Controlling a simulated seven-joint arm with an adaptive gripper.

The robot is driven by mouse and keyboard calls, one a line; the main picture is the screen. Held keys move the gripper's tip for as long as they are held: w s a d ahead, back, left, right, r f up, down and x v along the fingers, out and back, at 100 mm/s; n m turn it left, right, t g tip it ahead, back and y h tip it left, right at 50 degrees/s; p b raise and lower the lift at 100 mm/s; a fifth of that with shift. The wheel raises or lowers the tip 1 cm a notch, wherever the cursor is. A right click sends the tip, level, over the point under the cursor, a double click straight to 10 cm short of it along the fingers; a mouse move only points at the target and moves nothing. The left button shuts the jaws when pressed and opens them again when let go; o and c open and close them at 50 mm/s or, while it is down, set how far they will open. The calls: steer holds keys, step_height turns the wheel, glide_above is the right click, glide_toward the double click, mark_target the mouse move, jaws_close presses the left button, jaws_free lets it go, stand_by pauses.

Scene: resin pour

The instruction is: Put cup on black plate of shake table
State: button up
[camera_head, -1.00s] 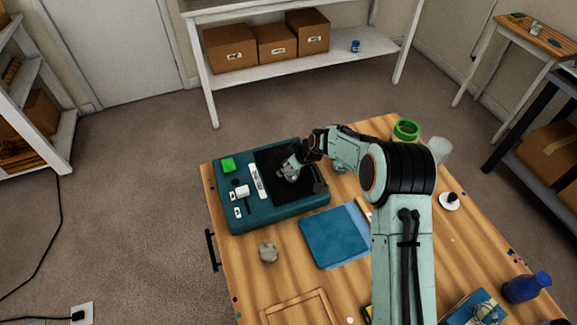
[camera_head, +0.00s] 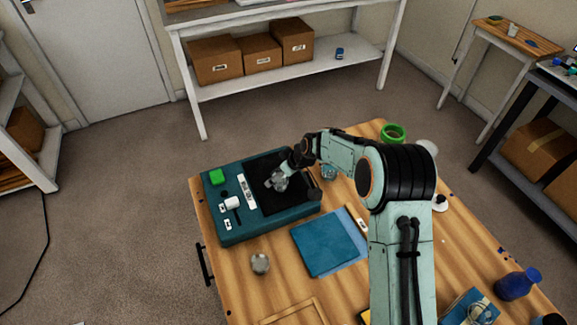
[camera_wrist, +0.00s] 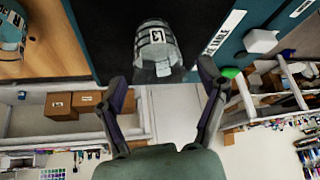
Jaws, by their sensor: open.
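A clear cup with a white label (camera_wrist: 157,36) sits on the black plate (camera_wrist: 98,30) of the teal shake table. In the head view the cup (camera_head: 277,182) is on the black plate (camera_head: 262,165), partly covered by my gripper. My gripper (camera_wrist: 160,72) is open in the wrist view, its two dark fingers apart with the cup's near end at the gap between their tips. I cannot tell whether either finger touches the cup. The shake table (camera_head: 262,229) stands at the left of the wooden table. In the head view my gripper (camera_head: 288,172) is small and its fingers are unclear.
A second clear container (camera_head: 329,172) stands right of the shake table, close to my arm. A green ring-shaped object (camera_head: 393,133) is at the back. A blue bottle (camera_head: 517,284) stands at right.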

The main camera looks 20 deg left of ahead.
steer(key=v, duration=0.9)
steer(key=shift+d+r, duration=0.15)
steer(key=shift+r, duration=0.15)
steer(key=shift+s, duration=0.1)
steer(key=s+d+r+m+h, duration=0.2)
steer(key=s+d+r+m, duration=0.15)
steer(key=s+d, duration=0.35)
steer(key=s+d+r+m+h, duration=0.15)
steer(key=s+d+r, duration=0.3)
steer(key=d, duration=0.45)
steer(key=s+d+m+g, duration=0.1)
steer(key=s+d+m, duration=0.2)
steer(key=s, duration=0.5)
steer(key=s+d+m+g+h, duration=0.1)
steer(key=s+d+m, duration=0.3)
steer(key=s, duration=0.5)
steer(key=shift+s+d+m, duration=0.3)
steer(key=shift+d, duration=0.5)
